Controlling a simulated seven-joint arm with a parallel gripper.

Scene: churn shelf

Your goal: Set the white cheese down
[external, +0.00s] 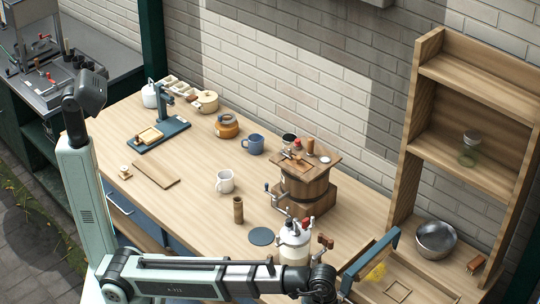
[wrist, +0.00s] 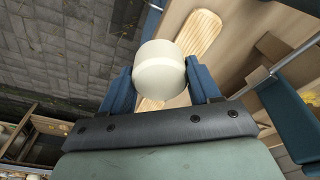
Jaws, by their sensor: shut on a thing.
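The white cheese (wrist: 160,68) is a smooth, rounded, off-white block in the wrist view. My gripper (wrist: 160,82) has its two blue fingers on either side of it and is shut on it. A light slatted wooden board (wrist: 203,32) lies behind and partly under the cheese in this view, partly hidden by it. I cannot tell how far the cheese is above the board. In the external view my arm reaches along the bottom edge to the right; the gripper and the cheese cannot be made out there.
A wooden churn (external: 306,186), brown cylinder (external: 238,210) and white mug (external: 225,181) stand nearby. A shelf (external: 468,120) rises at right, with a metal bowl (external: 435,240). The table's left middle is fairly clear.

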